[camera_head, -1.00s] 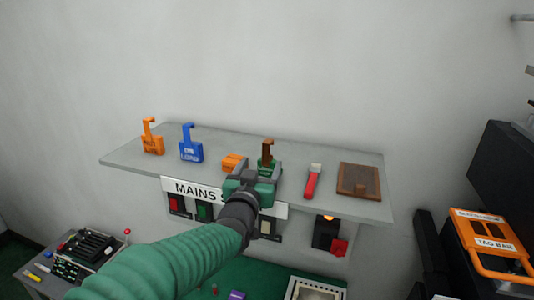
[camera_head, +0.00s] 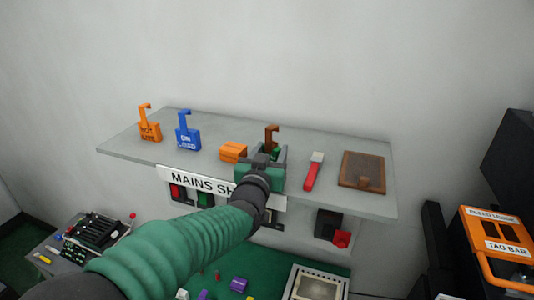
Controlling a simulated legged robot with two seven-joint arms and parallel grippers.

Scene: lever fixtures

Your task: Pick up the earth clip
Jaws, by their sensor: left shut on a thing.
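A small green block with an upright brown hook (camera_head: 271,134), which I take for the earth clip, is at the middle of the grey shelf (camera_head: 215,170). My left gripper (camera_head: 265,160) reaches it from the front and is shut on it. The jaws hide most of the green body, so I cannot tell whether its base touches the shelf. My right gripper is not in view.
On the shelf, an orange hooked tag (camera_head: 149,130), a blue hooked tag (camera_head: 187,138) and an orange block (camera_head: 233,151) stand to the left. Switches (camera_head: 328,224) hang below.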

